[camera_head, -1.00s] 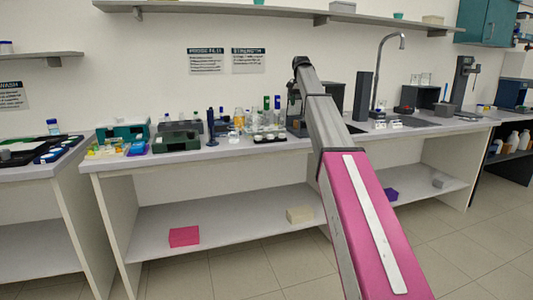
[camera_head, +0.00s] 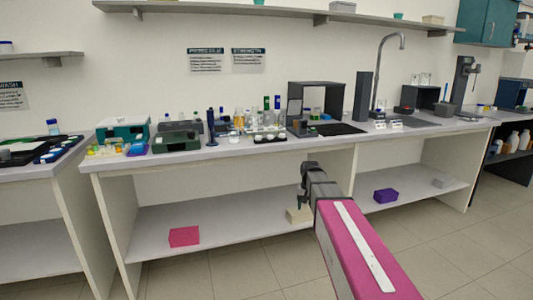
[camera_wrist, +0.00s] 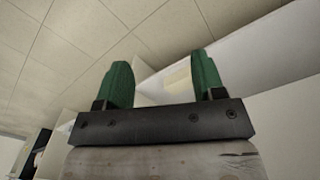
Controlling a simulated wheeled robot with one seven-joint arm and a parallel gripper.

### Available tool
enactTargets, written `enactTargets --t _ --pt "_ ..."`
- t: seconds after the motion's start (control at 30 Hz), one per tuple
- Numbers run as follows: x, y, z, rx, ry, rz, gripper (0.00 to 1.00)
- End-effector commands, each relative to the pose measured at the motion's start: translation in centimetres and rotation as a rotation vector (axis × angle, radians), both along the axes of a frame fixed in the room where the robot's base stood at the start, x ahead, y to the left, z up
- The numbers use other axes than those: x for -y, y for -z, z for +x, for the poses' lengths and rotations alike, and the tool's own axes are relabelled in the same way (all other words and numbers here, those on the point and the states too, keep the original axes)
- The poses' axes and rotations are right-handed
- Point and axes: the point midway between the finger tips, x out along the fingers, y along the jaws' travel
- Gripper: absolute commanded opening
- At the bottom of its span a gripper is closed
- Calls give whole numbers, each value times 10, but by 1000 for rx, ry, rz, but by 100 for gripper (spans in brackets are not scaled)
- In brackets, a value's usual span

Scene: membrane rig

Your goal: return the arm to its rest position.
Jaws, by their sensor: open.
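My gripper shows in the wrist view (camera_wrist: 163,85) with its two green fingers apart and nothing between them. In the head view my arm reaches forward from the bottom right, its magenta link leading to a dark wrist, with the end of the arm (camera_head: 305,198) low in front of the bench, below the worktop. The gripper's fingers are too small to make out there. The end of the arm partly covers a beige box (camera_head: 297,215) on the lower shelf.
The worktop (camera_head: 225,152) holds bottles, cases, a dark open-fronted box (camera_head: 323,97) and a sink. A pink box (camera_head: 184,236) and a purple box (camera_head: 385,195) sit on the lower shelf (camera_head: 140,225). The tiled floor (camera_head: 450,250) in front is clear.

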Motion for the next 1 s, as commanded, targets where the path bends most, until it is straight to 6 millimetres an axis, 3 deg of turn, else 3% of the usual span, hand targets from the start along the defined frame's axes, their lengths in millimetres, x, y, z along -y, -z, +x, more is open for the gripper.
enactTargets --t 0.03,0.1,0.3,0.43,0.63,1.0 --pt "1 19 -33 -5 -14 1 63" --pt "3 40 -62 -5 -37 1 63" --pt "6 90 -144 -4 -100 2 63" --pt "8 109 -184 -4 -132 3 63" --pt "8 122 -211 0 -157 3 63" --pt "8 124 -211 0 -160 3 63"
